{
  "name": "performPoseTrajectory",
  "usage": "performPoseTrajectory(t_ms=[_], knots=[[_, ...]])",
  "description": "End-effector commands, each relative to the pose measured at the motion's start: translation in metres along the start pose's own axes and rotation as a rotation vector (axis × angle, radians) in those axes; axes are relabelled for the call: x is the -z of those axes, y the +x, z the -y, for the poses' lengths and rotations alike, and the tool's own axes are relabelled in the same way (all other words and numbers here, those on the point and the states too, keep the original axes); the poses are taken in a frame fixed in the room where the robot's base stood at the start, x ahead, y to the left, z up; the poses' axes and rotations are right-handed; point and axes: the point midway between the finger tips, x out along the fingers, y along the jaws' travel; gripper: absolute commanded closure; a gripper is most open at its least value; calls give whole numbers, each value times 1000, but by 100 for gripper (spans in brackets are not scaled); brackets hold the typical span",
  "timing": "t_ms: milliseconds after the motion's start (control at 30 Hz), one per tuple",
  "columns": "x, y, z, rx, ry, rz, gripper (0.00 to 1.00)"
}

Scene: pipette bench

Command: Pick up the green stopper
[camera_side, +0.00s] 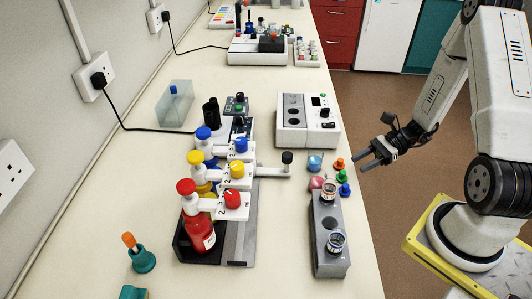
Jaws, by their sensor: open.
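The green stopper (341,176) is small and stands on the bench near its right edge. An orange stopper (339,164) is just behind it and a blue stopper (345,189) just in front of it. My gripper (362,160) is open and empty. In the picture it is a little to the right of and above the green stopper, out by the bench edge. It appears apart from the stoppers; its exact height above the bench I cannot tell.
A grey block with jars (332,257) stands in front of the stoppers. A pink round item (317,183) and a light-blue one (314,162) lie to their left. A white device (309,120) stands behind. Bottles with coloured caps (199,237) fill the middle.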

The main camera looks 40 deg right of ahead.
Motion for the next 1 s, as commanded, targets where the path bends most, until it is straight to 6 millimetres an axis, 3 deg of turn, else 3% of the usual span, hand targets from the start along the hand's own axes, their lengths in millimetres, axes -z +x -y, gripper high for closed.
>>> performPoseTrajectory(t_ms=[467, 800, 1000], knots=[[0, 18, -1, -4, 1, 0, 57], [-2, 53, -2, -6, 1, 0, 57], [-2, 64, -2, -3, 0, -2, 57]])
